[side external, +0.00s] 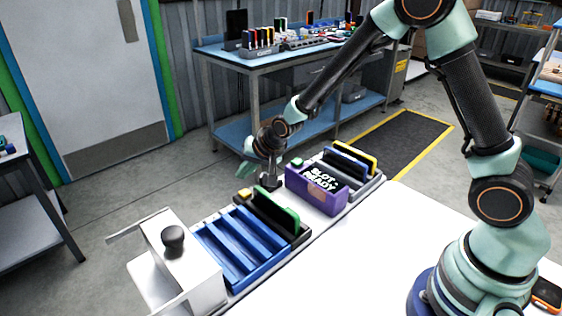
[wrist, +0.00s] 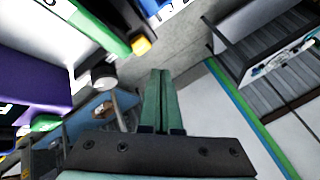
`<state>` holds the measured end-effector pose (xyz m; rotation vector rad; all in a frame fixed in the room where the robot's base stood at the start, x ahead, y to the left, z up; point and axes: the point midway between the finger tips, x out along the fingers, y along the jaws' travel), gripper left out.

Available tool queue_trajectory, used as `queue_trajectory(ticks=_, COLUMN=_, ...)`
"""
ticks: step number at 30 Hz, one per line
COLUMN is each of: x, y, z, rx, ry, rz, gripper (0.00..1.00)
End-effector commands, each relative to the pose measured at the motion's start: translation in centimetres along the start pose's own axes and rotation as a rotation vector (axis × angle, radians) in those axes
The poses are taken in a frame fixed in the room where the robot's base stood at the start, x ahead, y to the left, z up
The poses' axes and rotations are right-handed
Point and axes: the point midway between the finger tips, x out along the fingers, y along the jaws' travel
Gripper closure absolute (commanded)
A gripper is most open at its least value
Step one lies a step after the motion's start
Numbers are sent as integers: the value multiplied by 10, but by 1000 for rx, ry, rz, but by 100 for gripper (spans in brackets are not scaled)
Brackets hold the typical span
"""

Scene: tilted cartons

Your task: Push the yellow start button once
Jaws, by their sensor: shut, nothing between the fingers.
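The yellow start button (side external: 245,192) sits at the back corner of the dark holder beside the blue slotted rack, in the side view. In the wrist view the yellow button (wrist: 141,46) shows just beyond and left of the fingertips, next to a green panel. My gripper (side external: 244,173) hangs above the button in the side view, with a small gap. Its pale green fingers (wrist: 160,73) are together and empty in the wrist view. The fingers and the button look apart.
A dark post (side external: 270,181) stands right of the button. A purple box (side external: 316,190) reading "SLOT READY" and a green button (side external: 297,162) are further right. The blue rack (side external: 240,245) and a white fixture with a black knob (side external: 173,238) are left. The white tabletop in front is clear.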

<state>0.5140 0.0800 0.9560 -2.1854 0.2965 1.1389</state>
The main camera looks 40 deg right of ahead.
Motion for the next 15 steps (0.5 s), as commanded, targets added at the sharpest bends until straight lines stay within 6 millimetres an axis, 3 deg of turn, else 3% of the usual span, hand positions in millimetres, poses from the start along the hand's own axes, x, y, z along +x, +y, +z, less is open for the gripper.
queue_trajectory(ticks=6, x=17, y=9, z=8, rx=0, ry=-1, rz=1, gripper=100)
queue_trajectory(ticks=15, x=22, y=12, z=11, rx=0, ry=0, rz=0, gripper=100)
